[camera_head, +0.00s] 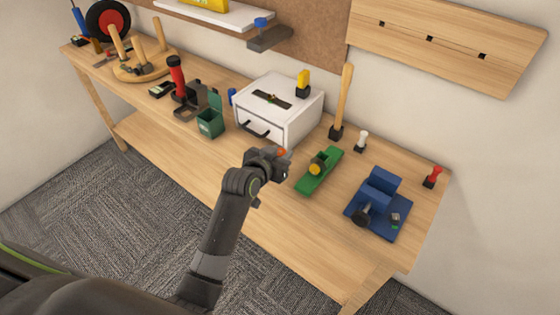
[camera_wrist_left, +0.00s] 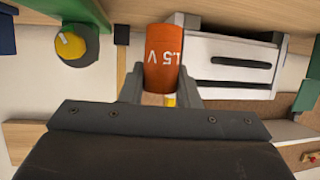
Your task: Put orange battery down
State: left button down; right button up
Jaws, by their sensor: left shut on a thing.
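My left gripper (camera_head: 277,158) is over the front part of the workbench, between the white drawer box and the green tool. In the head view only a small orange bit of the battery (camera_head: 281,152) shows past the gripper. I cannot tell from these views how far the battery is above the bench top. My right gripper is not in view.
The white drawer box (camera_head: 296,125) stands behind the gripper. The green tool (camera_head: 320,171) with a yellow knob lies to its right, and a blue vise (camera_head: 379,207) farther right. A green bin (camera_head: 210,123) is to the left. Bare workbench (camera_head: 185,152) lies at the front left.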

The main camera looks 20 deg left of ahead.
pick_arm(q)
jog(key=shift+f, duration=1.55)
jog(key=shift+f, duration=0.15)
jog(key=c, duration=1.1)
grip_release()
jog(key=shift+r, duration=0.2)
jog(key=b+v, duration=0.1)
jog(key=v, duration=1.1)
